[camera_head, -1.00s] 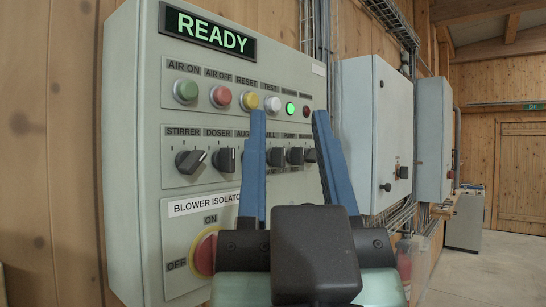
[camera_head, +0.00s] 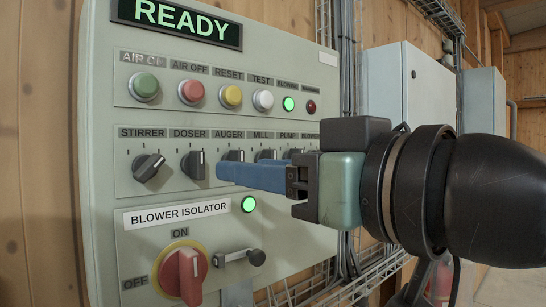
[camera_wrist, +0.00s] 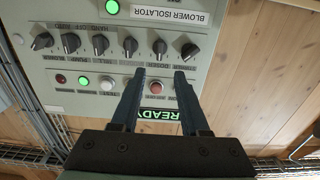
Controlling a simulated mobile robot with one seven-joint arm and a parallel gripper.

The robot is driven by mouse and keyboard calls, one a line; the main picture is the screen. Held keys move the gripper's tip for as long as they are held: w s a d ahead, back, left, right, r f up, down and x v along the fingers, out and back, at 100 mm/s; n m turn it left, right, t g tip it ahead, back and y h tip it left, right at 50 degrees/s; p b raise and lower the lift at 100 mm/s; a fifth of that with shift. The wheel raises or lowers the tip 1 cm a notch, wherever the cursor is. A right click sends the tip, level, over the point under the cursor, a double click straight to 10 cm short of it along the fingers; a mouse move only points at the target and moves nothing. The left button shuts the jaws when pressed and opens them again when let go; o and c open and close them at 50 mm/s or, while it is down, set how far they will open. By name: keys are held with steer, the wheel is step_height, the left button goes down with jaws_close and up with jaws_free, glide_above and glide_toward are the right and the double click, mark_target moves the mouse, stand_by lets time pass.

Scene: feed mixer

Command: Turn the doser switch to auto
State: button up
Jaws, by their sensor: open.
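The doser switch (camera_head: 193,164) is a black rotary knob under the DOSER label, second from left in the panel's knob row. Its grip bar looks near upright in the head view. In the wrist view, upside down, the doser switch (camera_wrist: 160,47) lies just beyond and between the fingertips. My gripper (camera_head: 222,172) comes in from the right with blue fingers toward the panel, its tips just right of the doser switch, covering part of the auger knob (camera_head: 234,156). The wrist view shows my gripper (camera_wrist: 159,72) open and empty, apart from the knob.
The stirrer knob (camera_head: 148,167) sits left of the doser, turned diagonally. Push buttons such as the red one (camera_head: 191,91) are above. Below are the red blower isolator (camera_head: 183,275) and a small lever (camera_head: 243,257). A READY display (camera_head: 178,20) is lit at the top.

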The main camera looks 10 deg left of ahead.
mark_target(202, 163)
steer(key=p+x, duration=0.4)
steer(key=x, duration=0.5)
steer(key=shift+w+a+r, duration=0.15)
steer(key=shift+w+a, duration=0.6)
steer(key=shift+a, duration=0.1)
jaws_close()
